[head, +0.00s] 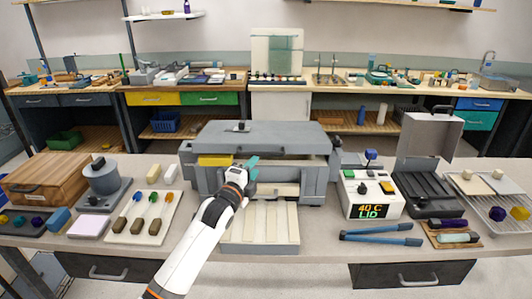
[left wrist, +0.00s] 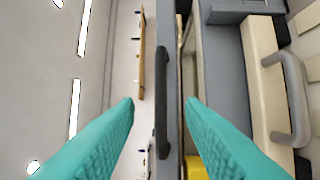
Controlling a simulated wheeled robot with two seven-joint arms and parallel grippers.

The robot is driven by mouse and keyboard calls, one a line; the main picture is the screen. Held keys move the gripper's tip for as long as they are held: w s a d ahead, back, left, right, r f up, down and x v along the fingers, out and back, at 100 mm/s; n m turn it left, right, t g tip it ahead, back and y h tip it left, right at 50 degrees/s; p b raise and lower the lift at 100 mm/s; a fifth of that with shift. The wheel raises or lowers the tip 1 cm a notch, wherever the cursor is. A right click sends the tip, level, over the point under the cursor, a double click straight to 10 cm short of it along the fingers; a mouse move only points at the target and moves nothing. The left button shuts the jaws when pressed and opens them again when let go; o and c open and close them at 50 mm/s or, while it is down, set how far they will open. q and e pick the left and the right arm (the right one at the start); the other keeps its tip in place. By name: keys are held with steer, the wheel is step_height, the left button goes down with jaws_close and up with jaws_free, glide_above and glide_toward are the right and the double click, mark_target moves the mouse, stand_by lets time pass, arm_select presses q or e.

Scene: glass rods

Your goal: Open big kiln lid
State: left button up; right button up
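The big kiln (head: 313,183) is a grey box in the middle of the bench. Its wide grey lid (head: 275,134) lies across the top, roughly flat. A pale band shows under its front edge; I cannot tell whether the lid is slightly raised. My left gripper (head: 251,169) is at the kiln's front, just below the lid edge. In the left wrist view, its teal fingers (left wrist: 160,103) are spread apart, with the dark lid handle (left wrist: 161,100) between them. The fingers do not visibly grip the handle. My right gripper is not in view.
A pale slatted tray (head: 271,226) lies before the kiln. A controller (head: 372,194) reading "40 C LID", blue-handled tongs (head: 380,234) and an open grey case (head: 428,137) stand right. A rod tray (head: 133,222) and a grey pot (head: 101,178) stand left.

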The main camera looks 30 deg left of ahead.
mark_target(264, 155)
arm_select(q)
steer(key=w, duration=0.3)
steer(key=w+a+p, duration=0.1)
steer(key=w, duration=0.4)
steer(key=shift+w+a, duration=0.2)
steer(key=shift+w, duration=0.2)
steer(key=shift+r, duration=0.1)
steer(key=shift+c, duration=0.3)
jaws_close()
